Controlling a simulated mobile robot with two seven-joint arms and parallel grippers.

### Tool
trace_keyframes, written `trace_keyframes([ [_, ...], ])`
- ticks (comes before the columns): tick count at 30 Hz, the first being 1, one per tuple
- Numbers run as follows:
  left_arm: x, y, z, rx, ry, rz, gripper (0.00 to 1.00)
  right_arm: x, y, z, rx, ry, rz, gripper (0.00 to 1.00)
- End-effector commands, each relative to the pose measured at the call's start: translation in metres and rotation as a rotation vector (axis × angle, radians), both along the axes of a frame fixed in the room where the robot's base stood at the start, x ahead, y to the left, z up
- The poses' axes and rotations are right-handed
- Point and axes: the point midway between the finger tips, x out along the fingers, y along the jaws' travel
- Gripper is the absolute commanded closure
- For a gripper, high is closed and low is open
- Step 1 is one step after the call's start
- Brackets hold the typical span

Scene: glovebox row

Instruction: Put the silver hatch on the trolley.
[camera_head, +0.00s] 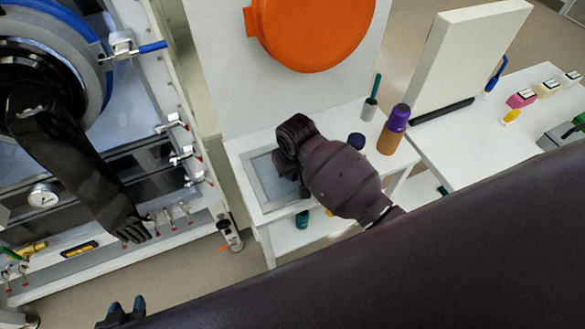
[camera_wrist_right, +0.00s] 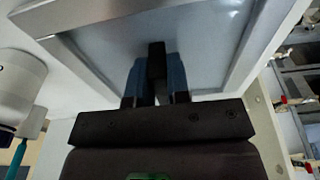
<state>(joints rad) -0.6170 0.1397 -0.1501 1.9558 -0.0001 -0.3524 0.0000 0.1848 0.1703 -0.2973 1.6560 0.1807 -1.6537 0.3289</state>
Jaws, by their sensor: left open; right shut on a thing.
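The silver hatch (camera_head: 262,180) is a grey square panel with a pale raised frame. It lies flat at or just above the top of the white trolley (camera_head: 238,147); I cannot tell if it rests there. The hatch (camera_wrist_right: 215,45) fills the upper part of the right wrist view. My right gripper (camera_wrist_right: 157,75) is shut on its black handle (camera_wrist_right: 156,57), between two blue fingers. In the head view my right wrist covers the hatch's right part. My left gripper (camera_head: 124,312) is open and empty at the bottom left edge, apart from the hatch.
An orange round cover (camera_head: 310,30) is on an upright white panel behind the trolley. A purple-capped bottle (camera_head: 394,130) and a grey cup (camera_head: 369,108) stand right of my right gripper. The glovebox with a black glove (camera_head: 75,155) is at the left. Floor shows between glovebox and trolley.

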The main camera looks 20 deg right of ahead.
Motion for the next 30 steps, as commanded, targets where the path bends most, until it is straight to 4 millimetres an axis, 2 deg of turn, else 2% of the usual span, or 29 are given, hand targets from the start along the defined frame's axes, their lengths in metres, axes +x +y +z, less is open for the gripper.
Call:
trace_keyframes([
  [11, 0.0, 0.0, -0.001, 0.0, 0.001, 0.0, 0.57, 0.001, 0.0, -0.002, 0.0, -0.002, 0.0, 1.0],
  [12, 0.0, 0.0, -0.001, 0.0, 0.001, 0.0, 0.57, 0.0, 0.0, -0.003, 0.0, 0.0, 0.0, 0.8],
  [17, 0.0, 0.0, -0.001, 0.0, 0.002, 0.0, 0.57, 0.0, 0.0, -0.003, 0.0, 0.0, 0.0, 0.58],
  [26, -0.001, 0.0, -0.001, 0.0, 0.002, 0.0, 0.57, 0.0, 0.0, -0.001, 0.0, -0.001, 0.0, 0.58],
  [30, 0.0, 0.0, -0.002, 0.0, 0.002, 0.0, 0.57, 0.0, 0.0, 0.011, 0.0, -0.003, 0.0, 0.58],
])
